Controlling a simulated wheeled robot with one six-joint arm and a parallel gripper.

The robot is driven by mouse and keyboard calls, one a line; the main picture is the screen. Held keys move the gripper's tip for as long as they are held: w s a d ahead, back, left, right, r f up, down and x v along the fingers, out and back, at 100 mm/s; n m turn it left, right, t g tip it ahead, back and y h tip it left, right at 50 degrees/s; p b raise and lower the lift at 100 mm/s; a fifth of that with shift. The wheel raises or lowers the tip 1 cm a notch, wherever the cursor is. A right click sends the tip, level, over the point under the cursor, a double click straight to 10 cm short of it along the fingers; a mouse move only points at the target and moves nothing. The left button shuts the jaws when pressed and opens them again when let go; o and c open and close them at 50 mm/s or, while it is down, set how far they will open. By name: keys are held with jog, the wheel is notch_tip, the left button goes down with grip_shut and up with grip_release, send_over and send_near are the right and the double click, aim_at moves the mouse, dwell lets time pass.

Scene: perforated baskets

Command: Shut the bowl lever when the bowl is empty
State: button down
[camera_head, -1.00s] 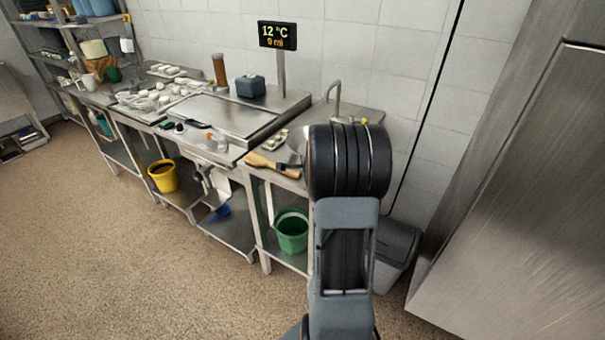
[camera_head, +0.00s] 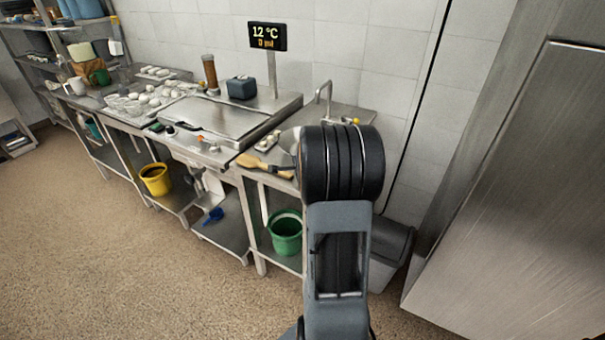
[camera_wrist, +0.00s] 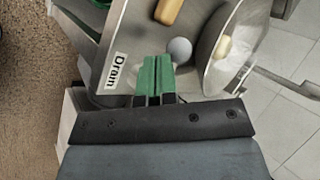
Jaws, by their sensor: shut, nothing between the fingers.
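The metal bowl (camera_wrist: 248,28) is tilted toward the wrist camera at the right of the wrist view. A small pale yellow thing (camera_wrist: 222,47) shows against its inside; I see no liquid there. In the head view only the bowl's left part (camera_head: 289,139) shows beside my arm. A round grey knob (camera_wrist: 179,50) sits left of the bowl, possibly the lever's end; its shaft is not clear. A "Drain" label (camera_wrist: 117,72) is on the metal edge. My gripper (camera_wrist: 156,66) has green fingers, shut and empty, just below and left of the knob. The head view hides it behind my arm.
A wooden-handled tool (camera_head: 262,166) lies near the bowl. A green bucket (camera_head: 286,236) stands on the lower shelf. A tall steel cabinet (camera_head: 510,190) stands right. Open floor lies left.

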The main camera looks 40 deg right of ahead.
jog(key=a+f+p+v, duration=0.1)
jog(key=a+p+v, duration=0.25)
jog(key=v, duration=0.85)
jog(key=s+a+r+n+g+y, duration=0.1)
jog(key=s+a+n, duration=0.4)
jog(key=a+n, duration=0.6)
jog(key=s+a+r+n+g+y, duration=0.2)
jog(key=s+a+n, duration=0.4)
jog(key=a+n, duration=0.5)
jog(key=shift+s+a+r+n+g, duration=0.15)
jog(key=shift+a+r+n+g, duration=0.15)
jog(key=shift+a+g, duration=0.1)
